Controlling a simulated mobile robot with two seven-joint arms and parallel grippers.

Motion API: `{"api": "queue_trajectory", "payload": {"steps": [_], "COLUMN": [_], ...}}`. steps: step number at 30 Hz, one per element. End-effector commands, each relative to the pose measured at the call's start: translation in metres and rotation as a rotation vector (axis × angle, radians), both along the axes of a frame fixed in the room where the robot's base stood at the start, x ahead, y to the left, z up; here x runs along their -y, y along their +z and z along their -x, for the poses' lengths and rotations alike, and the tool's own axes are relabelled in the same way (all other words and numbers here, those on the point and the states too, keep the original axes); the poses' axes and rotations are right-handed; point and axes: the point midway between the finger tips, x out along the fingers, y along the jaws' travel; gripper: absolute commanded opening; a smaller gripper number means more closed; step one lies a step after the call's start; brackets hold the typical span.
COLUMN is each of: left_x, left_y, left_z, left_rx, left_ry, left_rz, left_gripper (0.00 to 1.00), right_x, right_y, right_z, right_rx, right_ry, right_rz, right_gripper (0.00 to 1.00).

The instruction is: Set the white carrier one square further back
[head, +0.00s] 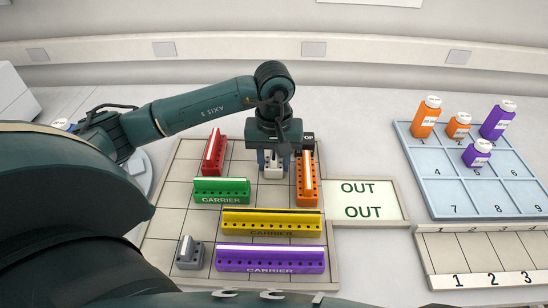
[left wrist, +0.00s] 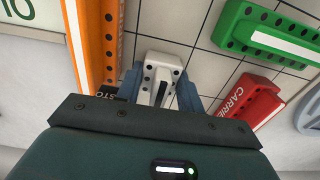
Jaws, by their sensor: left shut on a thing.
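The white carrier (head: 272,171) is a small, short block on the gridded board (head: 160,190), in its back part. My left gripper (head: 273,163) reaches straight down over it and is shut on it. In the left wrist view the white carrier (left wrist: 162,62) sits between the two blue-grey fingers (left wrist: 160,92). Its lower part is hidden, and I cannot tell whether it rests on the board or is slightly raised. My right gripper is not in view.
The orange carrier (head: 306,185) stands close to its right. The red (head: 213,152) and green (head: 221,190) carriers are to the left, the yellow (head: 271,222) and purple (head: 270,258) in front. A grey block (head: 189,253) is front left. A dark STOP piece (head: 308,139) is at the back right.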

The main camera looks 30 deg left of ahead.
Motion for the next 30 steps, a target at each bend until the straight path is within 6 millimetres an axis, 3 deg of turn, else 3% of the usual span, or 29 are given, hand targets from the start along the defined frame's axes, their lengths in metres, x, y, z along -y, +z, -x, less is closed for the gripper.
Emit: {"api": "queue_trajectory", "payload": {"steps": [8,9,17,25,30], "left_x": [0.000,0.000,0.000,0.000,0.000], "left_y": [-0.004,-0.004,-0.002,0.000,0.016], "left_z": [0.000,0.000,0.000,0.000,-0.002], "left_rx": [0.001,0.001,0.001,0.001,0.006], "left_ry": [0.000,0.000,0.000,0.000,0.000], "left_rz": [0.000,0.000,0.001,0.001,0.001], "left_gripper": [0.15,0.38,0.59,0.59,0.59], "right_x": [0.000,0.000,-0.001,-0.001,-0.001], "right_y": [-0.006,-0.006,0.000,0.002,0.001], "right_z": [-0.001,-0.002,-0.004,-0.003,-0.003], "right_rx": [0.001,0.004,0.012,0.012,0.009], "right_ry": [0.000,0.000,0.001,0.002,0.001], "right_rz": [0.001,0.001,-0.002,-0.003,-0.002], "right_gripper": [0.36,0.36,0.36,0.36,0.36]}}
